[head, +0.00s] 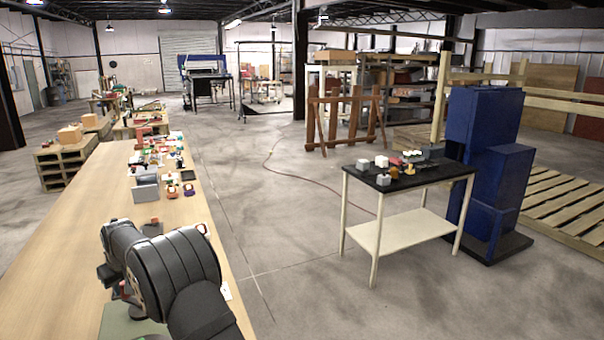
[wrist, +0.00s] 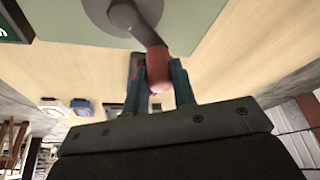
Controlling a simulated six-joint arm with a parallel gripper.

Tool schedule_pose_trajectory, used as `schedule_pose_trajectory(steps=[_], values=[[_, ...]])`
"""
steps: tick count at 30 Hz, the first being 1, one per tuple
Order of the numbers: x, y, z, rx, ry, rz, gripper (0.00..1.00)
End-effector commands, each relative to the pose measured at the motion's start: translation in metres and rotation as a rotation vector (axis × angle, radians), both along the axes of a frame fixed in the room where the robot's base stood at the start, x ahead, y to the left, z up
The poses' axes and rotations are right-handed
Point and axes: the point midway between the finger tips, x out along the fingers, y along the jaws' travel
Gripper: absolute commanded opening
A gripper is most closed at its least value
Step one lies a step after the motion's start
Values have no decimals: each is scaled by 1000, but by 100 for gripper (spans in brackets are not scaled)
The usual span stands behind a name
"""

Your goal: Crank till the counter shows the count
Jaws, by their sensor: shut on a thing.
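In the wrist view the crank has a grey round hub (wrist: 115,12), a dark arm (wrist: 128,18) and a red handle (wrist: 156,58). My gripper (wrist: 160,76) is shut on the red handle, with one teal finger on each side of it. The crank sits on a pale green plate (wrist: 75,20). A dark panel (wrist: 10,28) at the top left corner, perhaps the counter, is cut off by the frame, and no number can be read. In the head view the green plate (head: 125,325) shows at the bottom, and my arm hides most of the crank.
A long wooden bench (head: 60,240) runs away from me. A grey box (head: 146,188) and several small items stand further along it. A black-topped table (head: 400,178) with small objects and a blue cabinet (head: 485,130) stand to the right, across open floor.

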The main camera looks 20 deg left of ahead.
Motion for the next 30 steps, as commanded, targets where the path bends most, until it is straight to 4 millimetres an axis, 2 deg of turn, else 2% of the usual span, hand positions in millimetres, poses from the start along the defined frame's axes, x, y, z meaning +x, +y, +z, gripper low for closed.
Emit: schedule_pose_trajectory(steps=[11, 19, 30], values=[[26, -3, 0, 3, -1, -1, 10], [43, -14, 0, 3, -1, -2, 10], [43, -14, 0, 4, -1, 1, 10]])
